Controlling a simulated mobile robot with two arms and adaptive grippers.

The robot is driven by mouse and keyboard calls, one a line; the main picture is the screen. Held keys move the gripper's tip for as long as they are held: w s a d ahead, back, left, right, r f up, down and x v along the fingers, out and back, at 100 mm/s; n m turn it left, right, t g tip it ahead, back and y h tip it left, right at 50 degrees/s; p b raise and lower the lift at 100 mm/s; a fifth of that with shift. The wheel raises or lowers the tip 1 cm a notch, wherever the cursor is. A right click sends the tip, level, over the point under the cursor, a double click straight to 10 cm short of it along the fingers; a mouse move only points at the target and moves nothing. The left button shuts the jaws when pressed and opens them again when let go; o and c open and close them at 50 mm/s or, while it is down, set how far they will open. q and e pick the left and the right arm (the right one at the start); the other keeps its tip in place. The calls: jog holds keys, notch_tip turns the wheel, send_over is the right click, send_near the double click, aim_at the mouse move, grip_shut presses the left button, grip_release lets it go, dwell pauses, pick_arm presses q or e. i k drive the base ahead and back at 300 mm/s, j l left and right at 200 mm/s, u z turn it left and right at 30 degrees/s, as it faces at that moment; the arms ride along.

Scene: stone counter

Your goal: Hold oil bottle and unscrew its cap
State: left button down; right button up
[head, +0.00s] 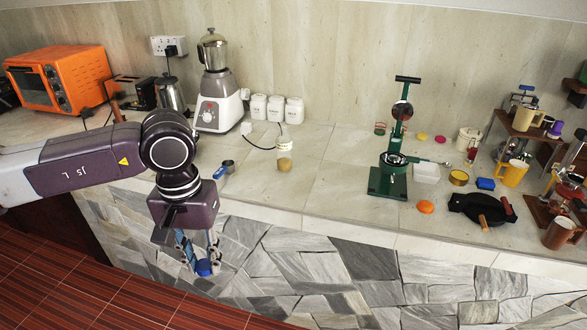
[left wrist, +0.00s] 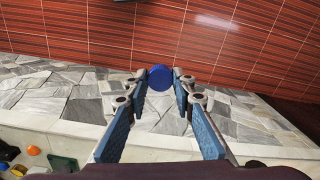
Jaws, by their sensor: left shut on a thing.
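My left gripper (head: 200,258) is in front of the counter's front edge, over the floor side. It is shut on a round blue cap (head: 204,268), held at its fingertips. The left wrist view shows the same blue cap (left wrist: 160,77) between the fingertips of the left gripper (left wrist: 160,80). A small clear bottle (head: 284,155) with yellowish contents stands upright on the counter, apart from the gripper; it looks like the oil bottle. Its top is too small to make out clearly. My right gripper is in neither view.
A blender (head: 213,95), white canisters (head: 276,109) and an orange oven (head: 62,80) stand at the back left. A green press (head: 390,180) and several small items stand to the right. The counter between bottle and press is clear.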

aim_at(284, 142)
jog(key=i+j+z, duration=0.25)
jog(key=z, duration=0.15)
jog(key=i+j+z, duration=0.2)
jog(key=j+z, duration=0.2)
jog(key=i+j+z, duration=0.15)
jog(key=j+z, duration=0.25)
jog(key=i+j, duration=0.15)
jog(key=j, duration=0.2)
jog(key=i+j, duration=0.15)
jog(key=j, duration=0.15)
jog(key=i+j+z, duration=0.1)
jog(key=j, duration=0.25)
jog(key=i+j, duration=0.15)
jog(key=j, duration=0.2)
jog(key=i, duration=0.3)
